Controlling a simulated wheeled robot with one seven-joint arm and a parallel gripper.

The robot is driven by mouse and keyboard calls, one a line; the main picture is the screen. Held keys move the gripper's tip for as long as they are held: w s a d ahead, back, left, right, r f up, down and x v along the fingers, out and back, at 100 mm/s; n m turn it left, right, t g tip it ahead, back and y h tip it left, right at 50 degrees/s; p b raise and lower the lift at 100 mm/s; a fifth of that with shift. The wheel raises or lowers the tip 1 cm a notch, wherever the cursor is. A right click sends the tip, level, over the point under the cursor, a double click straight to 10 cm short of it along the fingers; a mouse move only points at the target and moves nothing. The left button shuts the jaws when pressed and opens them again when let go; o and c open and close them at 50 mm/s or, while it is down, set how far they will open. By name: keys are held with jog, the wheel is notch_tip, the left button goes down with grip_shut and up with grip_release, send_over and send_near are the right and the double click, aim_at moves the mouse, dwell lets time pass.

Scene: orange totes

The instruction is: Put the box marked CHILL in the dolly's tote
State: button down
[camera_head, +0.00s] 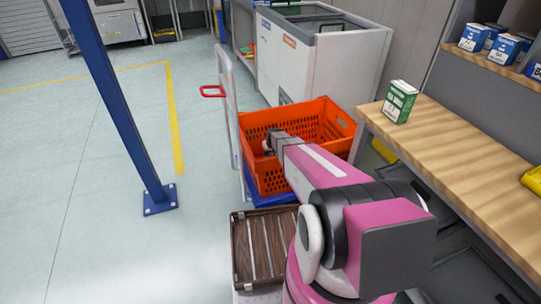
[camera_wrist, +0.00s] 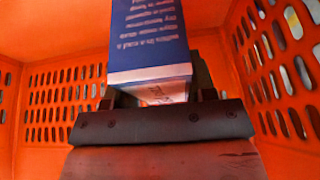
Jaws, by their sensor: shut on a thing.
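The orange tote (camera_head: 257,181) sits on the blue dolly (camera_head: 272,199), and its perforated walls (camera_wrist: 62,100) surround the wrist view. My gripper (camera_head: 267,149) reaches down inside the tote. In the wrist view my gripper (camera_wrist: 157,97) is shut on a blue box (camera_wrist: 150,38) with small white print and a pale end face. I cannot read the word CHILL on it. The head view does not show the box; my arm and the tote wall hide it. Whether the box touches the tote floor I cannot tell.
A green-and-white box (camera_head: 399,102) stands on the wooden bench (camera_head: 440,150) at the right. Blue boxes (camera_head: 504,50) are on the shelf above. A white chest freezer (camera_head: 325,55) is behind the tote. A brown slatted crate (camera_head: 264,246) stands in front. A blue post (camera_head: 115,95) rises at left.

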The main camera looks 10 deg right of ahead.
jog(key=shift+f, duration=1.15)
jog(key=shift+c, duration=2.3)
grip_release()
jog(key=v, duration=1.2)
